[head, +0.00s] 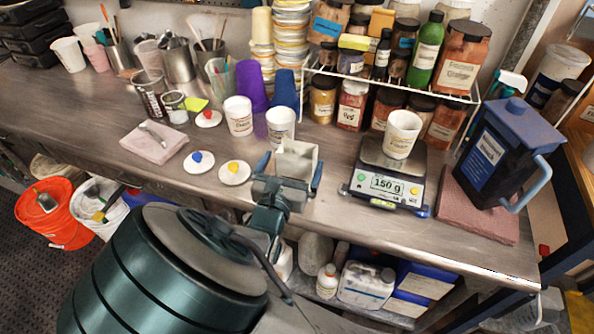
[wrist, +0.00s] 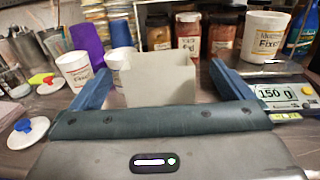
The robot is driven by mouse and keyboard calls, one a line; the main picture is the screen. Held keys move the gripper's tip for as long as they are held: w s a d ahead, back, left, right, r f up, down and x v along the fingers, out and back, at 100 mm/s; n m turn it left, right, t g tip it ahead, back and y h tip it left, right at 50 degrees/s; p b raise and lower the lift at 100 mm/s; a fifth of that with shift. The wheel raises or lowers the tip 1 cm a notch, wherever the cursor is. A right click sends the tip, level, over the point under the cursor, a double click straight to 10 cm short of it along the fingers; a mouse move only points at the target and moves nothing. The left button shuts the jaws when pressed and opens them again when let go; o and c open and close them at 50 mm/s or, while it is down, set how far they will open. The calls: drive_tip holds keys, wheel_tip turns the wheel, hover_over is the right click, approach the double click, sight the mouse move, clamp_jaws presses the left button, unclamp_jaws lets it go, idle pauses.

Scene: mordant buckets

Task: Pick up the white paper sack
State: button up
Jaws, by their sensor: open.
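The white paper sack (head: 299,156) is a pale grey-white, box-shaped bag standing upright on the metal bench, near its front edge. My gripper (head: 291,168) is open at the sack, with one blue finger on each side of it. In the wrist view the sack (wrist: 160,82) fills much of the space between the two fingers of my gripper (wrist: 161,70). A gap shows beside the left finger; I cannot tell whether the right finger touches the sack. The sack's lower part is hidden by my gripper.
White labelled tubs (head: 280,126) stand just behind the sack. A scale (head: 388,180) reading 150 g, with a white tub (head: 402,134) on it, is at the right. Lids with coloured knobs (head: 234,172) lie left. A spice-jar rack (head: 392,86) and blue pitcher (head: 500,150) stand further right.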

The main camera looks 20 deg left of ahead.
sight(297, 148)
drive_tip(key=shift+w+a+f+p, duration=0.1)
drive_tip(key=shift+w+p, duration=0.45)
drive_tip(key=shift+w, duration=2.35)
drive_tip(key=c, duration=1.4)
